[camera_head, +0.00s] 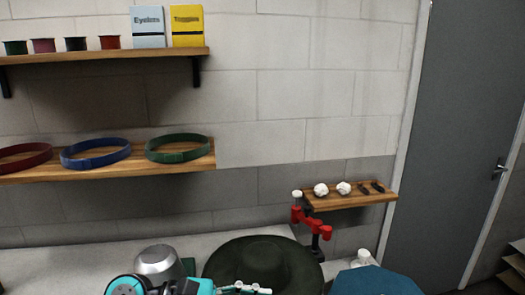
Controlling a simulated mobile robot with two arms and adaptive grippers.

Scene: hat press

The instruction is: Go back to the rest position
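A dark green wide-brimmed hat (262,262) lies on the pale worktop at the bottom middle. My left gripper (258,290) is at the bottom edge, in front of the hat's near part. Its teal and dark arm comes in from the left, and the fingers are small and partly cut off by the frame. I cannot tell whether they are open or shut, or whether they touch the hat. My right gripper is not in view.
A silver dome (158,262) stands left of the hat. A blue faceted object (375,281) and a white bottle (363,258) are to the right. A red press or clamp (312,222) stands by a small shelf (350,201).

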